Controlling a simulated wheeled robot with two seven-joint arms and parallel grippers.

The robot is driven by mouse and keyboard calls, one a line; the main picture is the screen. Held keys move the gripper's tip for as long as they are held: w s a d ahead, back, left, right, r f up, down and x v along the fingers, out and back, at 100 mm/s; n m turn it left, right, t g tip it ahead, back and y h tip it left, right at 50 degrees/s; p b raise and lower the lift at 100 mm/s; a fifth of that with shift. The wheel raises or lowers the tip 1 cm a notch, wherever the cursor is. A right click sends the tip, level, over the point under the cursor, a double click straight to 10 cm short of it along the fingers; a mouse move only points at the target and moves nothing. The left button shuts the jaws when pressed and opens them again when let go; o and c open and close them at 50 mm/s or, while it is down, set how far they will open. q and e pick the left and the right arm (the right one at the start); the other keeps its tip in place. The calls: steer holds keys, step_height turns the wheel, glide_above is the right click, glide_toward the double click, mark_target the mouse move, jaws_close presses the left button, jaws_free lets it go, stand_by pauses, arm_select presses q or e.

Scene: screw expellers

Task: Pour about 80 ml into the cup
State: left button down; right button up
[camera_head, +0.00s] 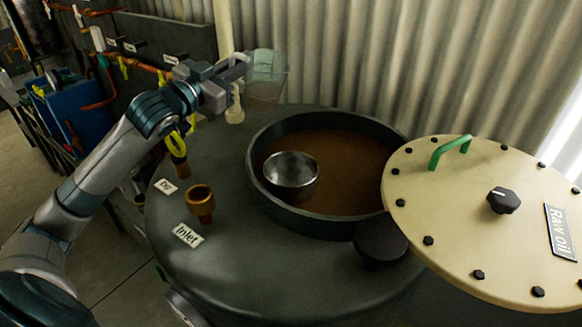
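My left gripper (244,62) reaches in from the left and is shut on a clear, see-through cup (268,76) at its near side. The cup is held about upright above the back left of the tank top. Its lower part looks brownish, but I cannot tell whether that is liquid or background seen through it. A round metal bowl (291,176) sits at the left side of the open tank hatch (258,183), in or just above the brown liquid (350,165). No handle shows on the bowl. My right gripper is not in view.
A cream lid (480,225) with a green handle (450,152) and a "Raw oil" label stands open at the right. A brass inlet fitting (200,200) rises from the tank top (240,265) at the left. Pipes and valves line the back left. A corrugated wall stands behind.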

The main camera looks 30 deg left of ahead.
mark_target(255, 68)
arm_select(q)
steer(key=d+m, duration=0.1)
steer(key=s+d+m, duration=0.1)
steer(key=d+m+h, duration=0.1)
steer(key=m, duration=0.1)
steer(key=shift+s+d+f+t, duration=0.15)
steer(key=shift+s+f+t, duration=0.15)
steer(key=shift+f+t, duration=0.1)
steer(key=shift+s+d+r+m+h, duration=0.15)
steer(key=shift+d+r+m, duration=0.1)
steer(key=shift+m, duration=0.35)
steer(key=shift+s+d+r+m+h, duration=0.15)
steer(key=shift+d+r+m, duration=0.1)
steer(key=shift+m, duration=0.35)
steer(key=shift+s+d+f+m+h, duration=0.15)
steer(key=shift+d+m+h, duration=0.25)
steer(key=shift+m, duration=0.6)
steer(key=shift+s+d+f+m+t+b, duration=0.1)
steer(key=shift+d+f+m+t+b, duration=0.15)
steer(key=shift+m+b, duration=0.25)
steer(key=shift+h, duration=0.4)
steer(key=shift+s+d+f+m+b, duration=0.2)
steer(key=shift+f+m+b, duration=0.25)
steer(key=shift+m+b, duration=0.35)
steer(key=shift+d, duration=0.15)
